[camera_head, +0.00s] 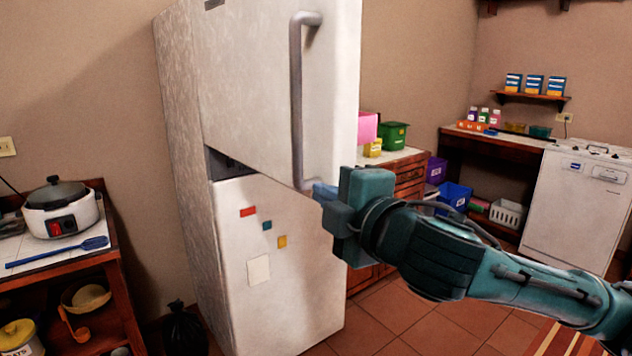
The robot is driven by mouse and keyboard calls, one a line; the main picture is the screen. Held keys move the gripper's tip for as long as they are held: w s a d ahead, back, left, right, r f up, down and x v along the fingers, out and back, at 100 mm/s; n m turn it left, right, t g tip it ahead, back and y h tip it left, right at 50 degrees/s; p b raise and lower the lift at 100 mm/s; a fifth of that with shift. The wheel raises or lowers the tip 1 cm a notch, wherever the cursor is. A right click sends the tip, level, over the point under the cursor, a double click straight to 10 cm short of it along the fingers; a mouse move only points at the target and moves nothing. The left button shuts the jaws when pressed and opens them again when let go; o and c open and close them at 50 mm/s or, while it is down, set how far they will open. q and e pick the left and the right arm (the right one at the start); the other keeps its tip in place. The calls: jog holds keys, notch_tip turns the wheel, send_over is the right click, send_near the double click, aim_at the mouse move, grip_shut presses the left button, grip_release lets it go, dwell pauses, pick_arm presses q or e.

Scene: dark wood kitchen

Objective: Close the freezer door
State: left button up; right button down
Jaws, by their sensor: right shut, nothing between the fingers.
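The white fridge has an upper freezer door (250,80) that stands ajar, swung out from the body. A dark gap shows under its lower left edge. A long grey vertical handle (296,100) is on the door's front. The lower fridge door (300,290) looks closed and carries small magnets and a paper note. My right gripper (322,192) is shut and empty, at the lower end of the handle by the door's bottom edge. Whether it touches the door or handle I cannot tell. My left gripper is not in view.
A wooden shelf unit with a rice cooker (62,206) stands left of the fridge. A black bag (185,330) sits on the floor by the fridge. A wooden drawer cabinet (408,178) and a white dishwasher (575,205) are to the right. Tiled floor is open in front.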

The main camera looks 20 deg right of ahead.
aim_at(315, 158)
notch_tip(315, 158, up, 3)
jog(key=s+d+t+h, duration=0.1)
jog(key=s+d, duration=0.1)
jog(key=s, duration=0.1)
jog(key=w, duration=0.3)
jog(key=w+a+p, duration=0.1)
jog(key=w, duration=0.6)
jog(key=shift+w+a, duration=0.2)
jog(key=shift+a, duration=0.15)
jog(key=shift+d+n, duration=0.15)
jog(key=shift+n, duration=0.15)
